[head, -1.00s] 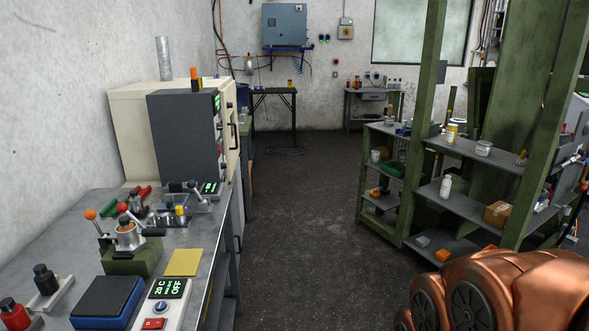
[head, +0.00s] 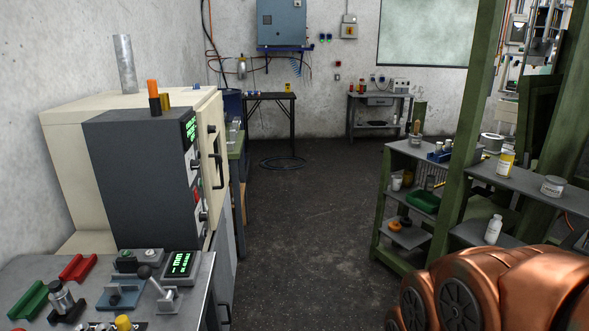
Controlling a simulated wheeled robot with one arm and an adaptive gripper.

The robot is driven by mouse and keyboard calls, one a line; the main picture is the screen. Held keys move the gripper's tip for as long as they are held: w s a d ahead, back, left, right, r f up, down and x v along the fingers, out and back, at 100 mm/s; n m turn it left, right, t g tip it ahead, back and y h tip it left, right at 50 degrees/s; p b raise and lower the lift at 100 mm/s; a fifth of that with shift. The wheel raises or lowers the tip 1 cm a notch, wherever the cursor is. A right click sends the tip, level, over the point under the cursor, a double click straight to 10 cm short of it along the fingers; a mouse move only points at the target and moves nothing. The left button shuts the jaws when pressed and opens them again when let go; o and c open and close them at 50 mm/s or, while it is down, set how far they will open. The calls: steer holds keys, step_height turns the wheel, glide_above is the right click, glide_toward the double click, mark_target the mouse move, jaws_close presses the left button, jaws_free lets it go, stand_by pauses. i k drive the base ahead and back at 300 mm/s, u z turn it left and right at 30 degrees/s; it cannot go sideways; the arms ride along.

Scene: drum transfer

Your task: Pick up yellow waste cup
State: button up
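A small yellow cylindrical thing (head: 123,323) stands at the near edge of the picture, on the grey bench at the lower left. Its lower part is cut off, and I cannot tell if it is the yellow waste cup. A white container with a yellow label (head: 505,163) stands on the green rack at the right. My gripper is not in view; only copper-coloured links of my arm show at the lower right.
The grey bench (head: 205,289) and cream cabinet (head: 70,150) line the left side. The green rack (head: 452,205) with shelves of bottles and bins stands at the right. Dark floor (head: 305,230) between them is clear. A hose coil (head: 283,162) lies by the far table (head: 270,97).

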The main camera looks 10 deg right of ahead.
mark_target(407, 179)
steer(key=z, duration=0.1)
steer(key=i, duration=1.7)
steer(key=z, duration=0.3)
steer(key=i, duration=2.3)
steer(key=z, duration=0.2)
